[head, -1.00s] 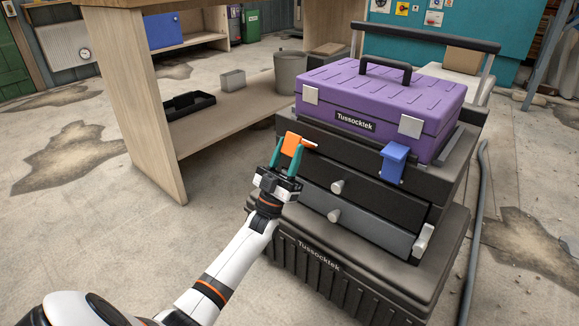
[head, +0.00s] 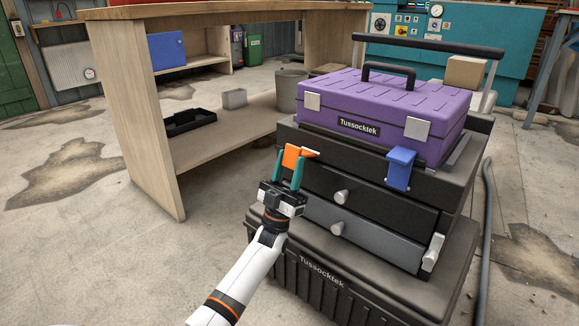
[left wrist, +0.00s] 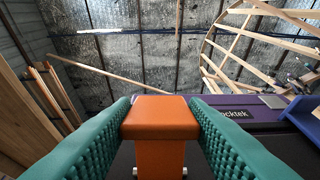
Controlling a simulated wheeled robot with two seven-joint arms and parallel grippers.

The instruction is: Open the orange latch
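The orange latch (head: 294,158) is at the upper left front corner of the black drawer unit (head: 325,167), below the purple toolbox. In the left wrist view the latch (left wrist: 160,118) shows as an orange block with a wide top, in the middle between the fingers. My left gripper (head: 289,168) has its two teal fingers on either side of the latch. In the wrist view both fingertips (left wrist: 160,112) appear to touch its sides. The latch's lower end and its hinge are hard to make out. My right gripper is not in view.
A purple toolbox (head: 395,103) sits on the drawer unit. A blue latch (head: 400,168) is on the right front. Two round knobs (head: 341,197) stick out from the drawers.

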